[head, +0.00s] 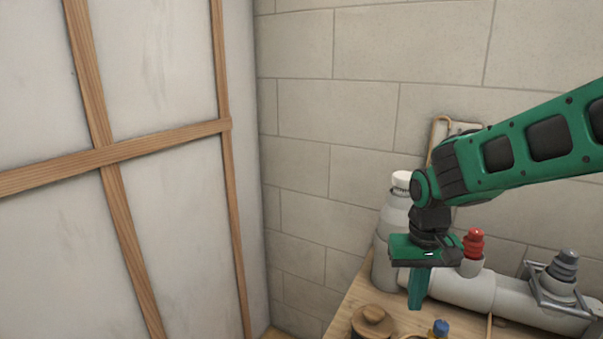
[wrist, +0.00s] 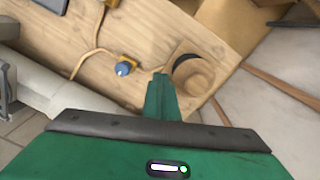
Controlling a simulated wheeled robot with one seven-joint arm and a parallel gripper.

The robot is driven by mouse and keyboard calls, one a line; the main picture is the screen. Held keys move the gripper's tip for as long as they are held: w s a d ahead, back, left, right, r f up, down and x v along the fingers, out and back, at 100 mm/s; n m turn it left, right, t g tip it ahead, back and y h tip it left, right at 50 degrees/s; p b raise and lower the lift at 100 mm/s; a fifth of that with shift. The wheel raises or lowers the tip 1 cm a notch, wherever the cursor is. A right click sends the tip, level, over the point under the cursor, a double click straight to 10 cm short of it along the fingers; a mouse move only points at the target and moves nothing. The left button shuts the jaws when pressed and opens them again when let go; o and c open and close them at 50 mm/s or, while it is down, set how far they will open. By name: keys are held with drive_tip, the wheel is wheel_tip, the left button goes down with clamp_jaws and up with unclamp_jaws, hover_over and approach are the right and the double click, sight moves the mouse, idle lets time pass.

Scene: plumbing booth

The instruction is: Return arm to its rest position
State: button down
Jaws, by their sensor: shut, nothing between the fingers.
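My green arm reaches in from the right in the head view and bends down at the wrist. My gripper (head: 416,300) points downward above the wooden bench (head: 352,298), in front of the grey pipe. Its green fingers are together with nothing between them. In the wrist view my gripper (wrist: 160,82) shows its shut fingers over the bench, between a blue-topped valve and a round wooden piece. I cannot tell the exact height of the fingertips above the bench.
A white bottle (head: 391,235), a grey pipe (head: 465,290) with a red fitting (head: 473,243), and a grey clamped fitting (head: 562,272) stand close around my gripper. A blue valve (wrist: 124,68) and a round wooden piece (head: 373,320) are at the front. The left side is open before the panelled wall.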

drive_tip(key=s+d+r+m, duration=0.1)
drive_tip(key=s+d+m, duration=0.1)
drive_tip(key=s+d, duration=0.5)
drive_tip(key=s+d+r+m, duration=0.1)
drive_tip(key=s+d+m, duration=0.2)
drive_tip(key=s+d, duration=0.5)
drive_tip(key=s, duration=0.5)
drive_tip(key=shift+r+y, duration=0.3)
drive_tip(key=shift+r, duration=0.05)
